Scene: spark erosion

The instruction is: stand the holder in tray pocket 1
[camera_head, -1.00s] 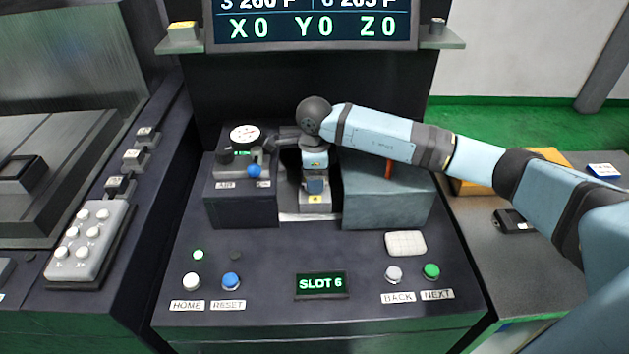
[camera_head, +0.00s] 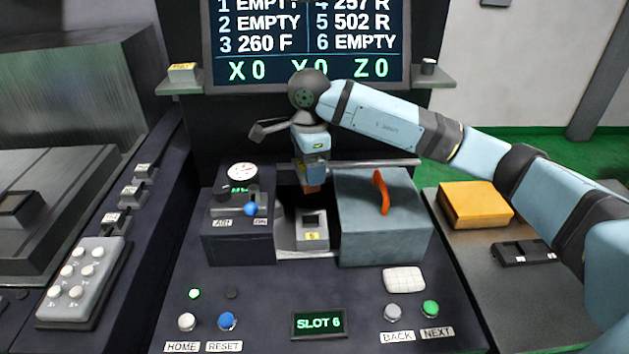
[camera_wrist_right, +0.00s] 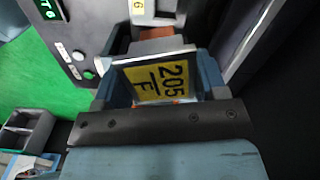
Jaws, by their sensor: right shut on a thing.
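My right gripper (camera_head: 312,172) points down above the open bay in the console. It is shut on the holder, which carries a yellow "205 F" label (camera_wrist_right: 160,83) in the right wrist view. A copper-brown block (camera_wrist_right: 160,47) on the holder shows beyond the label. In the head view only its copper-brown lower end (camera_head: 312,188) shows below the fingers; the rest is hidden. The holder hangs apart from the grey slot block (camera_head: 313,241) below it. My left gripper is not in view. I cannot make out tray pocket 1.
The bay lies between a dark gauge block (camera_head: 238,247) and a blue-grey box (camera_head: 385,235) with an orange handle (camera_head: 381,192). The screen (camera_head: 310,30) lists 6 as empty. A side table (camera_head: 480,255) bears a yellow box (camera_head: 475,204). A grey compartmented container (camera_wrist_right: 28,128) shows at lower left.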

